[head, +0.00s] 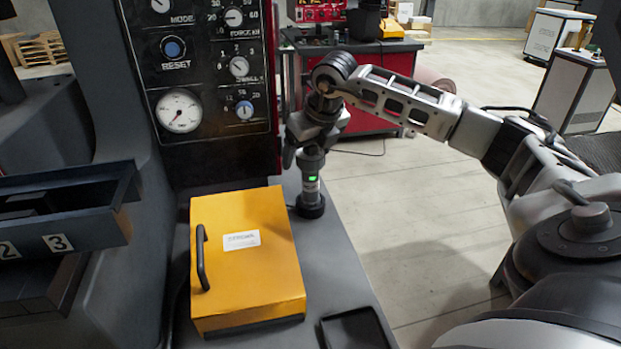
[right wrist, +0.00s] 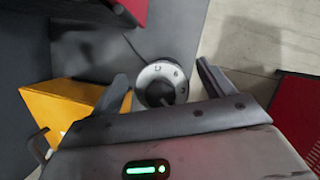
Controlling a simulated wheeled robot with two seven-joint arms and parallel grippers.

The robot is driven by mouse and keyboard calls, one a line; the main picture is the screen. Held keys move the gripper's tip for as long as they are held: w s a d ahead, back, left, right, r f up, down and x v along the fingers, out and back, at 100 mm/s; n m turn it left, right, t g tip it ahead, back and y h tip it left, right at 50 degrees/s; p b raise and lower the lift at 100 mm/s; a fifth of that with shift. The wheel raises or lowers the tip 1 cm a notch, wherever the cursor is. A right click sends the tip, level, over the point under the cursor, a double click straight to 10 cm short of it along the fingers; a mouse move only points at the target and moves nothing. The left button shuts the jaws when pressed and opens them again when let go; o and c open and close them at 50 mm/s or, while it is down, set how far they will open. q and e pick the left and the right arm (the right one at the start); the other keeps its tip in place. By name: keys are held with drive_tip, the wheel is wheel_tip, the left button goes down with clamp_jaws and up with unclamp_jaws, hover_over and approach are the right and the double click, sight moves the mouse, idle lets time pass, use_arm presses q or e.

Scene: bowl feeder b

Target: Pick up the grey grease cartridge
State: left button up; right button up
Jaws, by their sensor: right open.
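The grey grease cartridge (head: 310,163) appears to be the upright grey cylinder with a small green light and a dark round foot, on the bench behind the yellow box. Its round end, a pale ring with a dark centre, shows in the right wrist view (right wrist: 158,72). My right gripper (head: 312,143) is over its top, fingers pointing down. In the right wrist view my right gripper (right wrist: 165,82) is open, with one finger on each side of the cartridge. Whether a finger touches it I cannot tell. My left gripper is out of view.
A yellow box (head: 262,275) with a black handle stands in front of the cartridge. A black tray (head: 355,330) lies at the bench's front right. A control panel (head: 205,70) rises at the back left. Open floor (head: 400,220) lies right of the bench.

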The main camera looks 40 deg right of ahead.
drive_tip(key=shift+r, duration=0.1)
drive_tip(key=c, duration=1.5)
